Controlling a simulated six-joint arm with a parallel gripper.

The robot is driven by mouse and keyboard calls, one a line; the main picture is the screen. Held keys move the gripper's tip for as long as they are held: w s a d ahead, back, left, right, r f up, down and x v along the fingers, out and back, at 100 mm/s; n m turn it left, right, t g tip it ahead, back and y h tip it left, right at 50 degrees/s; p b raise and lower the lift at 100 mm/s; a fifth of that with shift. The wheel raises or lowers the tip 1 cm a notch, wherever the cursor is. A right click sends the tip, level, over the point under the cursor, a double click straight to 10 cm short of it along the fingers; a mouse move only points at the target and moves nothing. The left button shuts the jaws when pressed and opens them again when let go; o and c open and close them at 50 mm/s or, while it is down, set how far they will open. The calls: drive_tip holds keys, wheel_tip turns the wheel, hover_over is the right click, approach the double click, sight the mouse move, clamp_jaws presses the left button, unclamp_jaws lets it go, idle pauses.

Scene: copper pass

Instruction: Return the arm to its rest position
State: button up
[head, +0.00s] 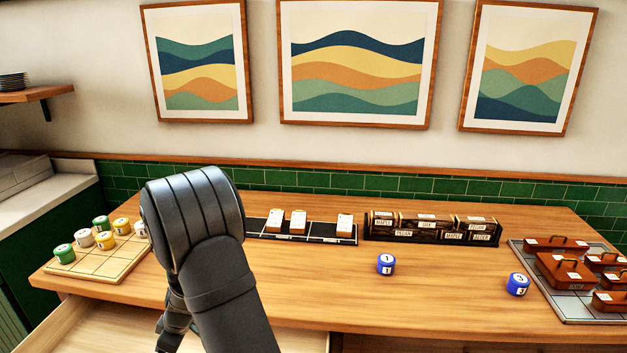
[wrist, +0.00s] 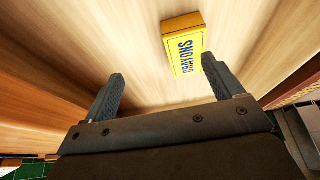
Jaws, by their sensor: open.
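My gripper (head: 172,335) hangs low at the front edge of the wooden table (head: 320,290), partly hidden by my arm in the head view. In the wrist view my gripper (wrist: 160,70) is open, its two fingers wide apart. A yellow box marked CRAYONS (wrist: 184,48) lies on a light wood surface beyond the fingertips, close to the right one. I cannot tell whether that finger touches it. The box does not show in the head view. An open pale wood drawer (head: 90,328) juts out below the table's front edge, under my gripper.
A wooden tray (head: 85,275) with several green, yellow and white round pieces is at left. A black rack (head: 265,235) with white cards and a dark block row (head: 432,228) stand at the back. Blue pieces (head: 386,264) (head: 517,284) and a grey tray (head: 590,318) with brown cases are right.

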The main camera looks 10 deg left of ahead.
wheel_tip(320, 180, up, 23)
drive_tip(key=d, duration=0.1)
drive_tip(key=w, duration=0.1)
drive_tip(key=w+r, duration=0.1)
drive_tip(key=w, duration=0.1)
drive_tip(key=w+a, duration=0.1)
drive_tip(key=w, duration=0.1)
drive_tip(key=shift+w+r, duration=0.15)
drive_tip(key=shift+w, duration=0.1)
drive_tip(key=o, duration=0.3)
